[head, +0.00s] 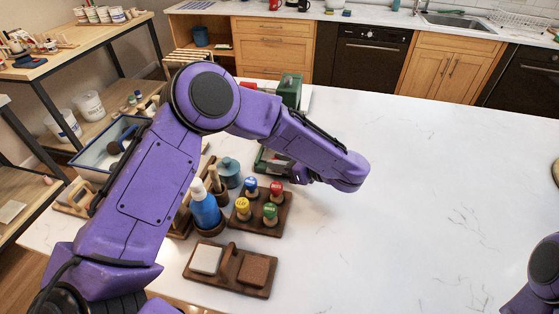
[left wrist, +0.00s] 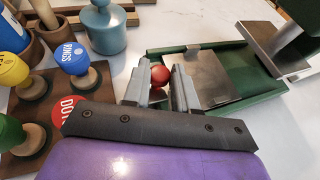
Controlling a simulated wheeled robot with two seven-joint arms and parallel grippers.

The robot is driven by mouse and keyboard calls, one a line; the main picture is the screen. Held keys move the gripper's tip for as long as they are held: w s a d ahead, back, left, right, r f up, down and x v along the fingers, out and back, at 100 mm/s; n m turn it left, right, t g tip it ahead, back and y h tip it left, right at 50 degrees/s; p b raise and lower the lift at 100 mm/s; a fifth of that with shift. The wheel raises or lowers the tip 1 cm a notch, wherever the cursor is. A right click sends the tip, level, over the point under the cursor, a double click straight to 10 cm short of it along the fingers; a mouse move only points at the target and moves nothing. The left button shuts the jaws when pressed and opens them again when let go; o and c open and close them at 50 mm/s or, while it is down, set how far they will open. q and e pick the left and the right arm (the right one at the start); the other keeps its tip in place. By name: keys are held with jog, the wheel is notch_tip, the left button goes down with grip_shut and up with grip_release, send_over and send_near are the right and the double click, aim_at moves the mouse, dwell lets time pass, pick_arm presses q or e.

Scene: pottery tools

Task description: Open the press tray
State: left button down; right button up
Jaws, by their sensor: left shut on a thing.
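The press has a green body (head: 291,90), mostly hidden behind my left arm in the head view. Its green press tray (left wrist: 268,94) with a grey metal plate (left wrist: 222,72) shows in the left wrist view, and part of the tray (head: 266,160) shows in the head view. A red knob (left wrist: 160,76) is at the tray's near side. My left gripper (left wrist: 163,82) is shut on this knob, with one grey finger on each side. In the head view the left gripper (head: 300,177) is low beside the tray, partly hidden by its wrist. The right gripper is out of view.
A wooden stamp holder (head: 270,222) with several coloured stamps stands near the left gripper. A blue bottle (head: 204,208), a teal jar (head: 229,170) and a wooden block with two pads (head: 230,268) are close by. The white table is clear to the right.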

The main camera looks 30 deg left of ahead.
pick_arm(q)
jog(key=c, duration=1)
grip_release()
jog(key=shift+o, duration=0.2)
jog(key=shift+d, duration=0.25)
jog(key=b+v, duration=0.3)
jog(key=v, duration=0.7)
jog(key=shift+d, duration=0.1)
